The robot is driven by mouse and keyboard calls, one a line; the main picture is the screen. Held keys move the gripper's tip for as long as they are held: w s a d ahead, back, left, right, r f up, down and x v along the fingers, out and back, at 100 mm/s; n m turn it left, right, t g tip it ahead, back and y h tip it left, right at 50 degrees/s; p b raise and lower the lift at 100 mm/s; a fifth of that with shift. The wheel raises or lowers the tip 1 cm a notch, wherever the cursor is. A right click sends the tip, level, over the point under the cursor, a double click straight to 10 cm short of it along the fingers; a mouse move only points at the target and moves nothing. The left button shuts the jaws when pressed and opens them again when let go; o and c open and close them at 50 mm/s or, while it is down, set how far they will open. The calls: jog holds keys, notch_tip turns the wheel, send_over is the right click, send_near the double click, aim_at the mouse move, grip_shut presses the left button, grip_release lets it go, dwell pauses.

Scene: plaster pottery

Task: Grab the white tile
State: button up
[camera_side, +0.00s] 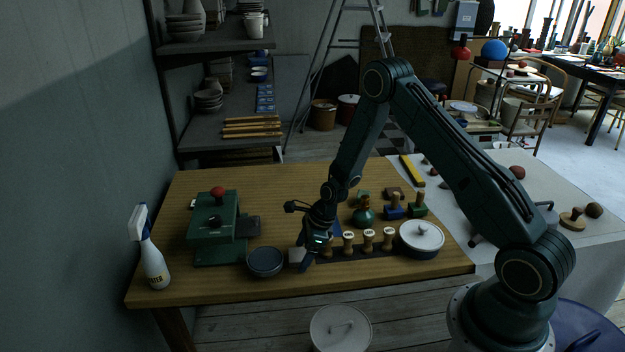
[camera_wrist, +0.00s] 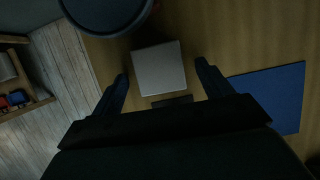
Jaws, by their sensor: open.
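The white tile (camera_wrist: 159,69) looks like a pale grey-white square lying on the wooden table. In the wrist view it sits just beyond and between the two fingertips of my gripper (camera_wrist: 161,82), which is open with a gap on each side of the tile. In the side view my gripper (camera_side: 303,262) is low over the front of the table, and the tile (camera_side: 296,255) shows partly beside the fingers. I cannot tell from these frames how far the fingertips are above the table.
A dark round bowl (camera_side: 265,262) stands close to the left of the tile. A blue sheet (camera_wrist: 278,92) lies to the right in the wrist view.

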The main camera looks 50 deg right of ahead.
aim_at(303, 254)
jog(key=shift+c, duration=0.2)
jog(key=c, duration=1.1)
jog(key=shift+r, duration=0.2)
notch_tip(303, 254, up, 20)
jog(key=shift+f, duration=0.15)
